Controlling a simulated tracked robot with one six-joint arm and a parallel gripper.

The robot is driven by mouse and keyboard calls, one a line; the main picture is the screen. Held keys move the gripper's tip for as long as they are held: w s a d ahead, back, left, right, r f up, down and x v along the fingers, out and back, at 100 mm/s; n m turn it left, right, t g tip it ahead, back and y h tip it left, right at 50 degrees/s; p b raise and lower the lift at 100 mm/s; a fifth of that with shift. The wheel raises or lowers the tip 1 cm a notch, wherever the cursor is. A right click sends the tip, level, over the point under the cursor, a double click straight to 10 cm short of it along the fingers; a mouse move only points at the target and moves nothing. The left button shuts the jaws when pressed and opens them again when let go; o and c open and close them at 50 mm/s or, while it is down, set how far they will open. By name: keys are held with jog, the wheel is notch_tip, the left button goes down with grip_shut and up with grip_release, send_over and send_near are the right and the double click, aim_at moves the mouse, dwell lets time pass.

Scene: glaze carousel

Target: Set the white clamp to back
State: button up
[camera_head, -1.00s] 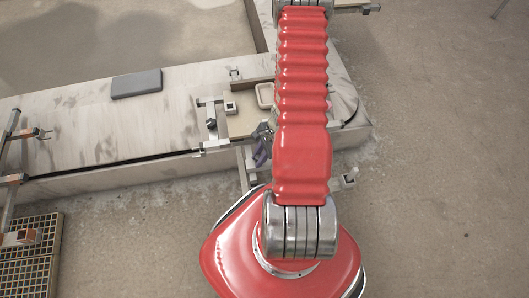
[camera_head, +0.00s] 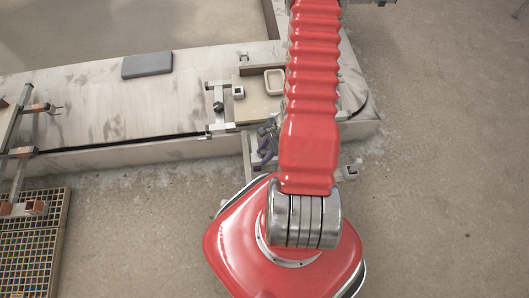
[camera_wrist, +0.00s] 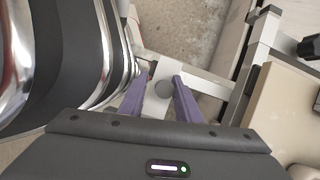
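My gripper (camera_wrist: 160,78) has two purple fingers held apart, with a gap between them. Through that gap a white bar or plate with a round grey spot (camera_wrist: 164,89) shows in the wrist view. The fingers do not visibly grip it. I cannot tell for sure whether it is the white clamp. In the head view the purple fingers (camera_head: 265,146) show beside my red arm, at the front edge of the pale bench. A pale metal fitting (camera_head: 350,171) is just right of my arm. My arm hides part of this area.
On the bench (camera_head: 90,105) are a grey slab (camera_head: 147,64), a metal bracket (camera_head: 218,103) and a cream tray (camera_head: 274,81). A metal frame with orange-brown blocks (camera_head: 37,208) stands at the left above a yellow grate (camera_head: 30,245).

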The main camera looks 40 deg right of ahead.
jog(key=shift+d, duration=0.15)
dwell(0.3)
jog(key=shift+d+r, duration=0.25)
jog(key=shift+r, duration=0.45)
jog(key=v, duration=1.2)
jog(key=shift+s, duration=0.1)
jog(key=a+r+n+t+h, duration=0.1)
jog(key=a+r+n, duration=0.6)
jog(key=r, duration=0.5)
jog(key=w+a+r+n+t+h, duration=0.1)
jog(key=a+r+n, duration=0.6)
jog(key=r, duration=0.5)
jog(key=a+r+n+t+h, duration=0.1)
jog(key=a+r+n+h, duration=0.1)
jog(key=a+r+n, duration=0.5)
notch_tip(320, 180, up, 6)
jog(key=shift+w+r+n+t, duration=0.1)
jog(key=shift+w+n+t, duration=0.25)
jog(key=shift+n, duration=0.45)
